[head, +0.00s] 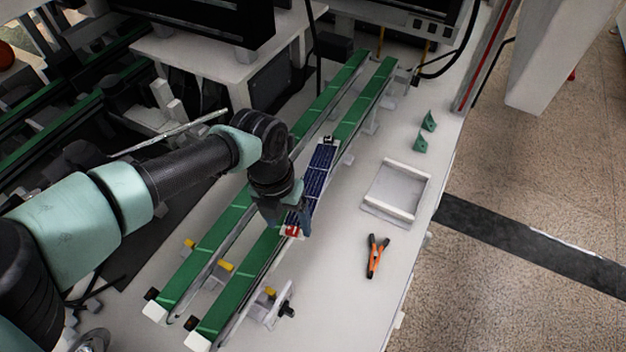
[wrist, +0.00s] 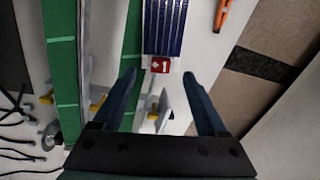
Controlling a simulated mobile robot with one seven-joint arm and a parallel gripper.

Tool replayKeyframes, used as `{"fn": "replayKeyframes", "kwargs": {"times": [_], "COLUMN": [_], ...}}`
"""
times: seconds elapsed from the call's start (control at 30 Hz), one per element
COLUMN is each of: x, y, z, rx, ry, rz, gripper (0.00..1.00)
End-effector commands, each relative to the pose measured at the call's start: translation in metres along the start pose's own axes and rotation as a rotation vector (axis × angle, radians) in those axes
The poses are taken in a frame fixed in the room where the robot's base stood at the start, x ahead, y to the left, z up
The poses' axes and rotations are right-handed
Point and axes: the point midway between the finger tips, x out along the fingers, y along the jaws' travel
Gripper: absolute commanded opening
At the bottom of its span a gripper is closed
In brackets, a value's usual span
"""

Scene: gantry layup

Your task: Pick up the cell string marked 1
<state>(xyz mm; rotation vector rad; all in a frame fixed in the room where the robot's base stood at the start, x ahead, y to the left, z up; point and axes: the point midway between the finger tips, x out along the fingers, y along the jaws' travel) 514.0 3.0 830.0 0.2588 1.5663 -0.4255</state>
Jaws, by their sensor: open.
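The cell string marked 1 is a long dark blue panel (head: 318,172) lying along the right green conveyor belt in the head view. Its near end carries a red tag with a white 1 (wrist: 160,65) in the wrist view, where the blue panel (wrist: 165,25) runs up out of the frame. My gripper (head: 289,222) is at the string's near end in the head view. In the wrist view its two dark fingers (wrist: 158,82) are spread wide on either side of the tagged end, with nothing between them held. Whether the fingertips are level with the string I cannot tell.
Two parallel green belts (head: 205,245) run across the white table. To the right lie an empty white tray (head: 399,189), orange-handled pliers (head: 376,256) and small green brackets (head: 420,143). A monitor and other equipment stand at the back. The table's right front is mostly clear.

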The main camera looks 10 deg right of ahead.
Motion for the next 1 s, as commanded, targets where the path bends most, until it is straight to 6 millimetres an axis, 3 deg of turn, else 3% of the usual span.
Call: {"fn": "replayKeyframes", "kwargs": {"times": [0.13, 0.43, 0.8, 1.0], "x": [0.02, 0.025, 0.025, 0.024], "y": [-0.001, 0.0, 0.0, 0.0], "z": [0.0, 0.0, 0.0, 0.0], "rx": [-0.002, -0.001, -0.001, -0.001], "ry": [0.0, -0.001, -0.001, -0.001], "rz": [-0.002, 0.0, 0.0, 0.0], "gripper": [0.75, 0.75, 0.12, 0.11]}}
